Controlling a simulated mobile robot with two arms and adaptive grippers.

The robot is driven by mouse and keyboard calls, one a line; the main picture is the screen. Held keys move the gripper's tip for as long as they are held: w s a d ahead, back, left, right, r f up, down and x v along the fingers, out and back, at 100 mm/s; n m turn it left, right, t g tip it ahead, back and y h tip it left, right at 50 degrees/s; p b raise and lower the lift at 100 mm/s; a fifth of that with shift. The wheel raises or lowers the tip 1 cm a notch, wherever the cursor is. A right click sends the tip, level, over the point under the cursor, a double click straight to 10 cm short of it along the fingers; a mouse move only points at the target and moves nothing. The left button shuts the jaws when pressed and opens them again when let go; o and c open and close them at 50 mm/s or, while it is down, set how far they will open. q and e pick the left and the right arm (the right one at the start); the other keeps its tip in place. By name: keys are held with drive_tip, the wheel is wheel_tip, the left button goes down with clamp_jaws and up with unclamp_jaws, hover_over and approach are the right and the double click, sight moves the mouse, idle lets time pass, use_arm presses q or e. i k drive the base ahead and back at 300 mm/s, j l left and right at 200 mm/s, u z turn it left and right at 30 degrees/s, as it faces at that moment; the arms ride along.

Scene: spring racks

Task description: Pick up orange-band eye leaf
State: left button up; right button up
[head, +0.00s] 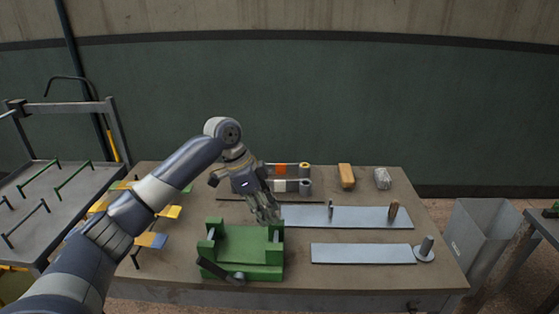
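The orange-band eye leaf (292,170) lies at the back middle of the table in the head view. My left gripper (267,213) points down, in front of the leaf in the picture and just behind the green vise. I cannot tell whether its fingers are open or shut, and I see nothing clearly held. My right gripper is not in view.
A white-band eye leaf (291,186) lies just in front of the orange-band one. The green vise (245,246) stands at the front. Blue-grey plates (360,254) with upright pins, a yellow block (346,176) and a grey lump (382,179) are to the right. A grey bin (482,235) stands beyond.

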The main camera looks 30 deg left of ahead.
sight(303, 169)
drive_tip(key=i+j, duration=0.9)
drive_tip(key=i, duration=0.15)
